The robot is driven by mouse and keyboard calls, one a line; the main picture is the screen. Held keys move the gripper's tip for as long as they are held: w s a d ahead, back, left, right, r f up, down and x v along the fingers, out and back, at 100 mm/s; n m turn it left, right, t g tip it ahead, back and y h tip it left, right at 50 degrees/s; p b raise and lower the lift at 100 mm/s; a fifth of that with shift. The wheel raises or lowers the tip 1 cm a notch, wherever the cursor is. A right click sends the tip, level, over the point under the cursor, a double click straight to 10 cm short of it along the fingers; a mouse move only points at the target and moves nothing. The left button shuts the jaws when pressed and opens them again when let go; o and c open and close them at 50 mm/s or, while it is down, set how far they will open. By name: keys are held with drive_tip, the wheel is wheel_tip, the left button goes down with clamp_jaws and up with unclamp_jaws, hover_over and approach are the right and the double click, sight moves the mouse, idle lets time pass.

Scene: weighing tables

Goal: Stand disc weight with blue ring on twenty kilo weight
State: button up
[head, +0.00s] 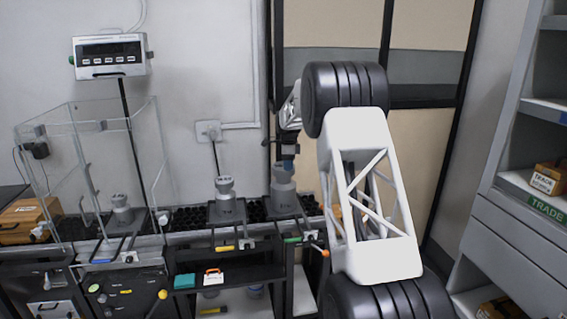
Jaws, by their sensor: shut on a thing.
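My gripper (288,153) points down at the picture's middle, partly behind my own arm. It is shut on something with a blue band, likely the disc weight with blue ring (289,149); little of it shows. Directly below stands a grey knobbed weight (282,187) on a dark platform. I cannot tell whether the held disc touches it. A similar grey weight (226,190) stands to its left, with a label too small to read. A third grey weight (122,210) stands in the glass case. I cannot tell which is the twenty kilo one.
The glass case (100,125) rises at left, with a wall display (110,56) above. An orange box (30,217) sits at far left. A dark shelf (225,274) below holds a teal block (184,281) and small items. A grey rack (530,150) stands right.

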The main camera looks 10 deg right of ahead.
drive_tip(key=shift+w+d+f, duration=0.15)
drive_tip(key=shift+w+f, duration=0.1)
drive_tip(key=shift+w, duration=2.15)
drive_tip(key=shift+w+d+f, duration=0.15)
drive_tip(key=shift+w+f, duration=0.05)
drive_tip(key=shift+w, duration=2.2)
drive_tip(key=shift+w+d+f, duration=0.15)
drive_tip(key=shift+w+f, duration=0.1)
drive_tip(key=shift+w, duration=2.15)
drive_tip(key=shift+f, duration=1.7)
drive_tip(key=shift+f, duration=0.15)
drive_tip(key=o, duration=1)
drive_tip(key=shift+o, duration=0.2)
wheel_tip(320, 180, up, 12)
